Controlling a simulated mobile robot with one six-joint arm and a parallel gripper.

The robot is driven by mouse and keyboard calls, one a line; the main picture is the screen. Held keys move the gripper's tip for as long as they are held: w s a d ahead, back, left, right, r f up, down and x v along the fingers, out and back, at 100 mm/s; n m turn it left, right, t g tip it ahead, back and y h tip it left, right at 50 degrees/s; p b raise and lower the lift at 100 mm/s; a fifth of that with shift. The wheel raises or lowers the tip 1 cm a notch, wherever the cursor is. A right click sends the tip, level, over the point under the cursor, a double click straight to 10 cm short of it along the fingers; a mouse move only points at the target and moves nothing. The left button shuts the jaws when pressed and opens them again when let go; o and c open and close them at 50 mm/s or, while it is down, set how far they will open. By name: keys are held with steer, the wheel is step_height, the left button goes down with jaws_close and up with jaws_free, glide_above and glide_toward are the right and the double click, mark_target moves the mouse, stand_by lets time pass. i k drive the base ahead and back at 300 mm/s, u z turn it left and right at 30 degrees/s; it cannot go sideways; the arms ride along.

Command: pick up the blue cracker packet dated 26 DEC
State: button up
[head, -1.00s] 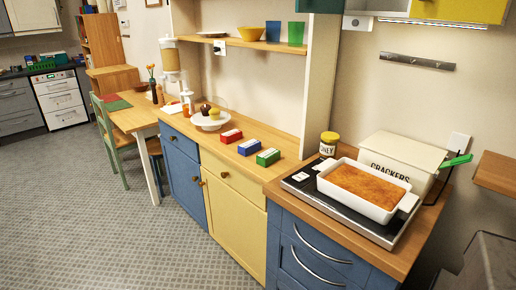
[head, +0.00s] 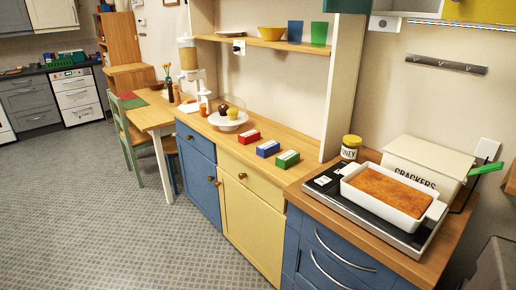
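Three small packets lie in a row on the wooden counter in the head view. The blue packet (head: 267,149) is in the middle, with a pale label on it; any date is too small to read. A red packet (head: 248,138) lies to its left and a green packet (head: 287,159) to its right, each a little apart from it. My gripper is not in view.
A white stand with round items (head: 228,124) stands left of the packets. To the right are a honey jar (head: 350,148), a baking dish (head: 391,191) on a dark-topped appliance, and a crackers bin (head: 428,164). The floor (head: 120,230) in front is clear.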

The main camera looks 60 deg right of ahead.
mark_target(269, 148)
steer(key=i, duration=0.85)
steer(key=z, duration=0.05)
